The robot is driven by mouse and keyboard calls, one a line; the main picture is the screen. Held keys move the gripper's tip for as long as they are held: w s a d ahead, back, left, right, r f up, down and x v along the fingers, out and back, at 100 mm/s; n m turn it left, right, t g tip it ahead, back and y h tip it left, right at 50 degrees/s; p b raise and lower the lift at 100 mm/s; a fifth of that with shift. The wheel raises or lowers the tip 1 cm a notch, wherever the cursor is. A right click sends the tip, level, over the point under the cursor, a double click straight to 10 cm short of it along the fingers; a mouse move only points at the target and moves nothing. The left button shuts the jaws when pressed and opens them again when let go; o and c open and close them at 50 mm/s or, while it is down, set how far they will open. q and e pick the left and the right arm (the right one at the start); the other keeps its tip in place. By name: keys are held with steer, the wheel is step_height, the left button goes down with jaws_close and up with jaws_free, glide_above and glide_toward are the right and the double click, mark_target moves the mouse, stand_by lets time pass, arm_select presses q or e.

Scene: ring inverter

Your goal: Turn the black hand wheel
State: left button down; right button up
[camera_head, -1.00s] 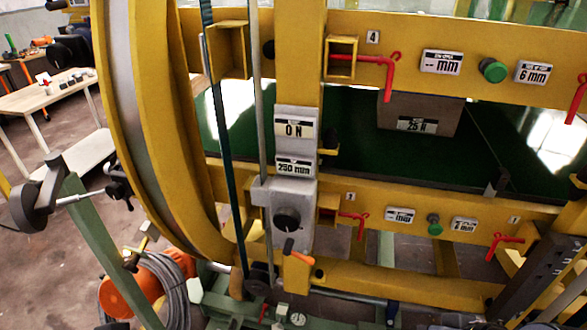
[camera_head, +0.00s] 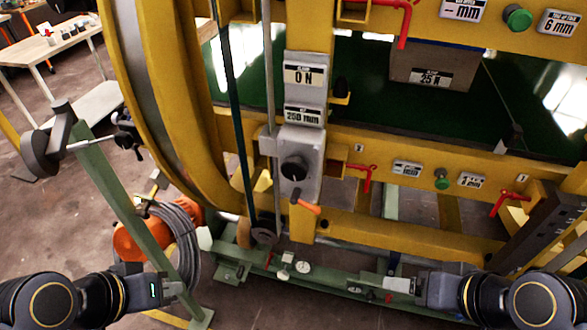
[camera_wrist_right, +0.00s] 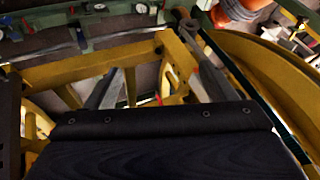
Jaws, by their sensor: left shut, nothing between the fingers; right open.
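A round black hand wheel (camera_head: 293,168) sits on the front of a grey box (camera_head: 302,140) in the middle of the head view. Above it are plates reading "0 N" and "250 mm". My left gripper (camera_head: 180,288) is shut and empty at the lower left, well below and left of the wheel. My right gripper (camera_head: 392,285) is at the lower right, apart from the wheel. In the right wrist view its two grey fingers (camera_wrist_right: 155,88) are spread with nothing held between them.
A large yellow ring (camera_head: 150,100) and yellow beams surround the grey box. A dark disc (camera_head: 42,152) on a shaft tops a green post (camera_head: 130,205) at left. Red clamp handles (camera_head: 367,175) stick out at right.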

stand_by(0.5)
steer(key=w+d+f+n+g+h, duration=0.2)
steer(key=w+f+n+h, duration=0.2)
steer(key=w+n+h, duration=1.05)
steer(key=n+t+y, duration=0.6)
steer(key=n+t, duration=0.8)
steer(key=n, duration=0.7)
glide_toward(293, 172)
steer(key=x, duration=0.9)
steer(key=shift+w+d, duration=0.1)
steer(key=shift+w, duration=0.2)
steer(key=shift+c, duration=0.5)
